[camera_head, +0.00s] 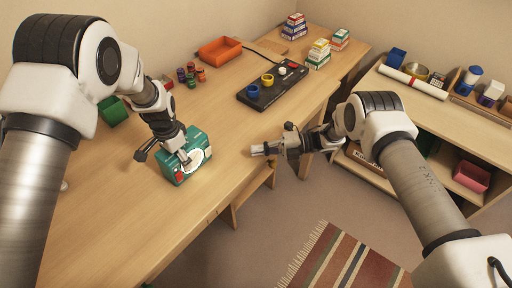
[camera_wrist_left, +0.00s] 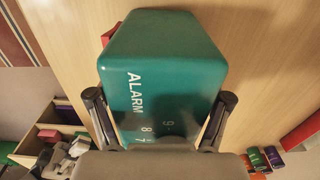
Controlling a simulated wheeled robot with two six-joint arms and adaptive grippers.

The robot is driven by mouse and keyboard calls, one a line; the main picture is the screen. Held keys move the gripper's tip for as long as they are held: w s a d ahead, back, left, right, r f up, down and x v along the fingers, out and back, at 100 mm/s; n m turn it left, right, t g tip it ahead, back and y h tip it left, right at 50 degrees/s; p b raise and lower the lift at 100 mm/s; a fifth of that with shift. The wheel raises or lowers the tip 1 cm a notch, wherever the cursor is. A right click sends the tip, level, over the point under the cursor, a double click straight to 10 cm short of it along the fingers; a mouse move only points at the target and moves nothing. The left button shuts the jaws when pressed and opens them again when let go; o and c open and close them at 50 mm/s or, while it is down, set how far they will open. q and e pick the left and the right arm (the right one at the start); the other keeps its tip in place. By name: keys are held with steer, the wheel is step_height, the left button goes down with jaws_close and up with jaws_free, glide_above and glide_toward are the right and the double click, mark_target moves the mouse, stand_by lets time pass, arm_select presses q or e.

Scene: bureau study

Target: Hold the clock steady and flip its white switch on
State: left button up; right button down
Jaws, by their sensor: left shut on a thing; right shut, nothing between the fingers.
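I cannot make out the white switch. My right gripper (camera_head: 260,150) is shut and empty, to the right of the clock, just off the desk's front edge, apart from the clock.
The desk (camera_head: 110,220) is clear around the clock's near side. A shelf unit (camera_head: 450,110) stands right; a striped rug (camera_head: 345,262) lies below.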

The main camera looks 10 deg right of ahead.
arm_select(q)
steer(key=o, duration=1.5)
steer(key=shift+s+f, duration=0.2)
steer(key=shift+f, duration=0.1)
steer(key=shift+c, duration=0.2)
arm_select(e)
steer(key=shift+f, duration=0.1)
arm_select(q)
steer(key=shift+w+r, duration=0.1)
